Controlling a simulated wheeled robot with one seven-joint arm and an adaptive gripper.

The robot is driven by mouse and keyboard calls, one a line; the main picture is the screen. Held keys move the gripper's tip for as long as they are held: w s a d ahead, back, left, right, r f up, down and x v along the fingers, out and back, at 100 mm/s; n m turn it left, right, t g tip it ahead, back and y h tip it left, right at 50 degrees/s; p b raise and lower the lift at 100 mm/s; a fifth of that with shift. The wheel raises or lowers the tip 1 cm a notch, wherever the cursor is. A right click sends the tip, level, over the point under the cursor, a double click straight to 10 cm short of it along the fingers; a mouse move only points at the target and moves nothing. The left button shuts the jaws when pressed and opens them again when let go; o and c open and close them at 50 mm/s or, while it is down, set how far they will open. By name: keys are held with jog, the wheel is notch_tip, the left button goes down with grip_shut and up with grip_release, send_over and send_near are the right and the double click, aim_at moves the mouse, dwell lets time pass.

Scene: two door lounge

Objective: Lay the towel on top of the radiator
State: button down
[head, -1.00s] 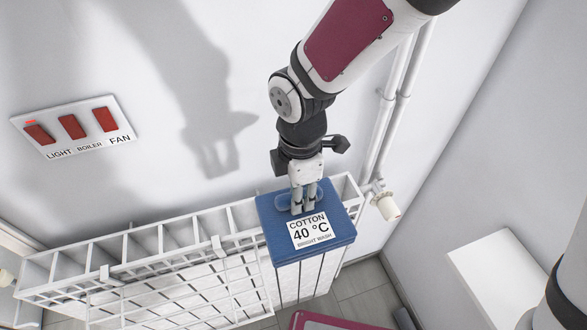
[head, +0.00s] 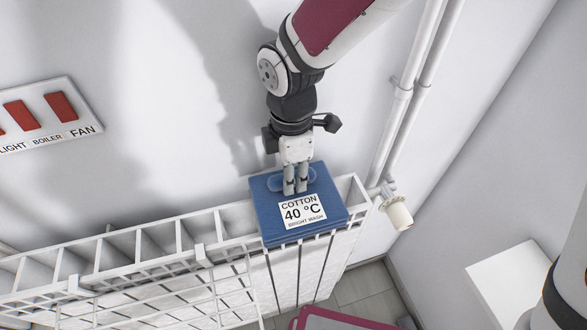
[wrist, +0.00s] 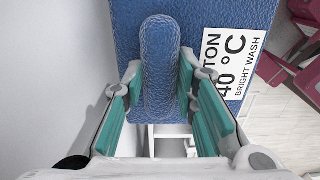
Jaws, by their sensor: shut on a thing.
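The blue folded towel (head: 265,212) with a white label reading "COTTON 40 °C BRIGHT WASH" is at the right end of the white radiator's top (head: 190,236). It appears to lie flat across the top grille, but whether it touches all along cannot be told. My gripper (head: 296,190) points down at the towel and is shut on its raised blue ridge. In the wrist view the ridge of the towel (wrist: 161,65) stands between the two green finger pads, and part of the radiator (wrist: 170,138) shows below.
A white wire rack (head: 200,300) hangs on the radiator's front. White pipes (head: 408,90) and a valve (head: 399,214) stand to the right. A switch panel (head: 50,112) is on the wall at left. A white box-like surface (head: 512,285) is at the lower right.

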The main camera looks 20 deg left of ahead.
jog(key=shift+f, duration=0.1)
jog(key=c, duration=1.3)
grip_release()
notch_tip(320, 180, up, 12)
jog(key=b, duration=0.1)
jog(key=d+r+m+t, duration=0.2)
jog(key=d+r+m, duration=0.3)
jog(key=d, duration=0.4)
jog(key=d+r+m+t, duration=0.1)
jog(key=d+r+m, duration=0.1)
jog(key=d+m, duration=0.55)
jog(key=s+d+m+t, duration=0.1)
jog(key=s+d+m, duration=0.2)
jog(key=d+m, duration=0.3)
jog(key=s+d+r+m+t, duration=0.1)
jog(key=s+d+m, duration=0.3)
jog(key=d+m, duration=0.2)
jog(key=shift+s+d+r+t, duration=0.25)
jog(key=shift+d+t, duration=0.05)
jog(key=shift+d, duration=0.1)
